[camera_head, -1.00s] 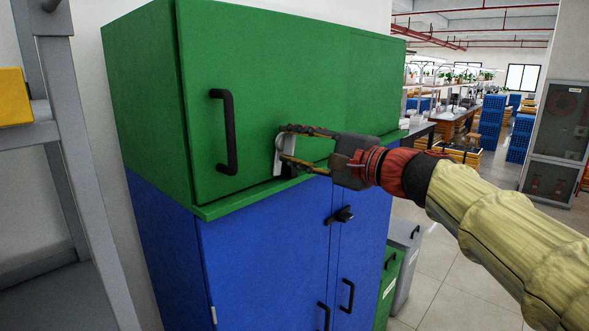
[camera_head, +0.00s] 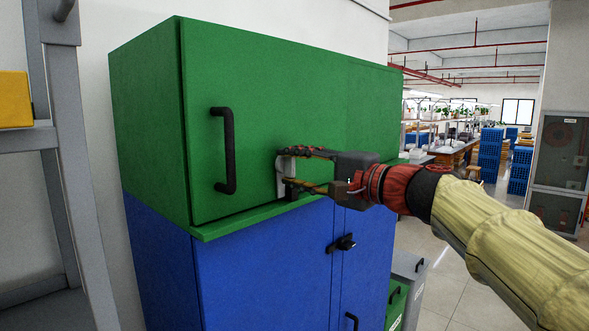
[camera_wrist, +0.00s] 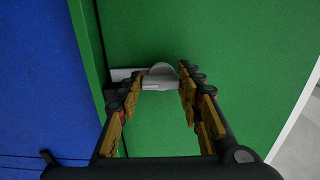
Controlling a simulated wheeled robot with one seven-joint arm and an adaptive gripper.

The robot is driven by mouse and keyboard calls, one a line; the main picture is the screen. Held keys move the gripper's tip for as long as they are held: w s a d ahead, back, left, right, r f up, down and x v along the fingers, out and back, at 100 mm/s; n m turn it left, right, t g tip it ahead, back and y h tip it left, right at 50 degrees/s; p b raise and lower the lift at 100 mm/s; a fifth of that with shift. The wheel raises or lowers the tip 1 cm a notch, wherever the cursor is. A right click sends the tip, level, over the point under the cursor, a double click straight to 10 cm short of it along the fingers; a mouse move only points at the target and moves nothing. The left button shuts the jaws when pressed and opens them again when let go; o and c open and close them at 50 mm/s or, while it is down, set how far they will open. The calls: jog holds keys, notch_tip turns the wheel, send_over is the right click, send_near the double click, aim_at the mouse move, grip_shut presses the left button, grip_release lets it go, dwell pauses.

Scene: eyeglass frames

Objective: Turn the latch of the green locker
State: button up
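The green locker (camera_head: 270,95) is the upper cabinet, with its door closed and a black vertical handle (camera_head: 227,150) on the left. A small whitish-grey latch (camera_head: 283,172) is at the lower edge of the door, right of the handle. It also shows in the wrist view (camera_wrist: 158,77), with a rounded knob. My gripper (camera_head: 289,168) is at the latch, one finger above and one below it in the head view. In the wrist view the fingers (camera_wrist: 158,80) are apart, on either side of the knob. Firm contact cannot be told. The fingers partly hide the latch in the head view.
A blue cabinet (camera_head: 265,265) with a black latch (camera_head: 342,243) stands under the green locker. A grey shelf (camera_head: 75,170) with a yellow box (camera_head: 14,100) is at the left. Grey and green bins (camera_head: 407,275) stand right of the cabinet. Open floor lies at the right.

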jog(key=o, duration=0.5)
jog(key=v, duration=1.2)
